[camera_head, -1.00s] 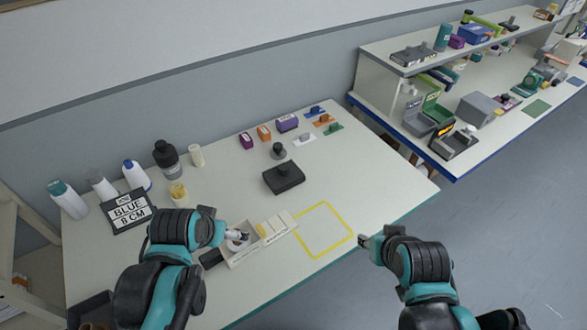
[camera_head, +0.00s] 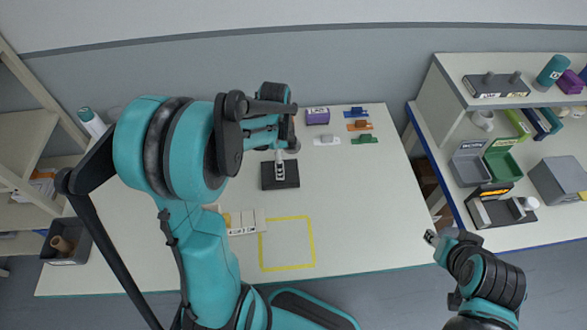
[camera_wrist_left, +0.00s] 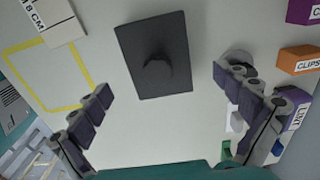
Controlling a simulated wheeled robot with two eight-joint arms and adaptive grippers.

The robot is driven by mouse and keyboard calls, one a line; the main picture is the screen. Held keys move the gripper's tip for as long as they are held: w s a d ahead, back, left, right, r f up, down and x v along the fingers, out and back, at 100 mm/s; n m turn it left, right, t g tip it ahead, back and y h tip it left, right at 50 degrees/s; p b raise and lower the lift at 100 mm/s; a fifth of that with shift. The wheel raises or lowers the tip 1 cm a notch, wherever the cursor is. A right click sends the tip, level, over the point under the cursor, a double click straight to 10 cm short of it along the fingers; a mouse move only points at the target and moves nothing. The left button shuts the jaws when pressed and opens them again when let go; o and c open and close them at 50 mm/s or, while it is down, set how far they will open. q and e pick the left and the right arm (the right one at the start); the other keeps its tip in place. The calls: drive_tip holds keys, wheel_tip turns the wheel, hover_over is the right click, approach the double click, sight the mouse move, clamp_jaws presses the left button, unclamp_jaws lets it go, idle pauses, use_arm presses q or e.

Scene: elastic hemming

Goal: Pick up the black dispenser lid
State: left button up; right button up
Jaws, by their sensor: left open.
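The black dispenser lid (camera_head: 281,183), a flat dark rectangle with a round knob on top, lies on the white table. In the left wrist view the lid (camera_wrist_left: 128,45) shows whole, its knob near its middle. My left gripper (camera_head: 280,158) is over the lid's far part in the head view.
A yellow taped square (camera_head: 289,269) is on the table in front of the lid. A purple box (camera_head: 318,116) and coloured clips (camera_head: 360,125) lie behind it to the right. A shelved bench (camera_head: 480,215) stands at right.

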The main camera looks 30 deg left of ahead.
sight(269, 182)
use_arm(q)
drive_tip(key=f, duration=0.1)
drive_tip(key=f+b, duration=0.1)
drive_tip(key=shift+s+a+f, duration=0.2)
drive_tip(key=shift+f, duration=0.2)
drive_tip(key=f, duration=0.1)
drive_tip(key=f+b, duration=0.1)
drive_tip(key=f, duration=0.1)
drive_tip(key=shift+w+d+f, duration=0.1)
drive_tip(key=shift+d+f, duration=0.2)
drive_tip(key=shift+f, duration=0.05)
drive_tip(key=shift+f+b, duration=0.35)
drive_tip(key=shift+f, duration=0.1)
drive_tip(key=shift+r, duration=0.1)
drive_tip(key=shift+c, duration=0.9)
drive_tip(key=c, duration=1)
